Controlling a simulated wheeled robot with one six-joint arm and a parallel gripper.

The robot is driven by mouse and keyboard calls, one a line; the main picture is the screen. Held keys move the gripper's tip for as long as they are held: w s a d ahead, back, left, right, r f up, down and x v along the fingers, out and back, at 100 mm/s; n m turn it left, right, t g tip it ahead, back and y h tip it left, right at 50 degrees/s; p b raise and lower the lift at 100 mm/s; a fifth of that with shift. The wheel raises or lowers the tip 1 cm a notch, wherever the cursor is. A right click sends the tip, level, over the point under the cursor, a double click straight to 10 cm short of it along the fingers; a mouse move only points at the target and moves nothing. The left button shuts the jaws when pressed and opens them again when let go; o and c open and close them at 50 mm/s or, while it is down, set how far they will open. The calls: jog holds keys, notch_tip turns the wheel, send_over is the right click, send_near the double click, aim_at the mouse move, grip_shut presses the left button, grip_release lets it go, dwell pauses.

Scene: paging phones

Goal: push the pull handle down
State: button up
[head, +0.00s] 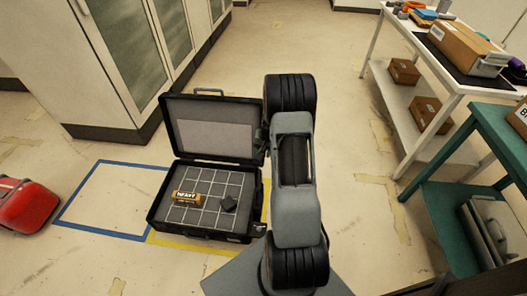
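An open black case (157,216) lies on the floor left of my arm, its lid raised at the back. A small handle-like loop (210,91) shows at the top edge of the lid; I cannot tell for sure that it is the pull handle, nor how far it is extended. My gripper is not visible.
Blue floor tape (105,233) marks a square beside the case. A red case (27,207) stands at the left edge, near grey cabinets (100,60). A white table (408,42) and teal table (490,117) bound the right. Floor behind the case is open.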

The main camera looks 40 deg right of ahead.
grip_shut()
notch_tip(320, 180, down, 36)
jog(key=b, duration=2.5)
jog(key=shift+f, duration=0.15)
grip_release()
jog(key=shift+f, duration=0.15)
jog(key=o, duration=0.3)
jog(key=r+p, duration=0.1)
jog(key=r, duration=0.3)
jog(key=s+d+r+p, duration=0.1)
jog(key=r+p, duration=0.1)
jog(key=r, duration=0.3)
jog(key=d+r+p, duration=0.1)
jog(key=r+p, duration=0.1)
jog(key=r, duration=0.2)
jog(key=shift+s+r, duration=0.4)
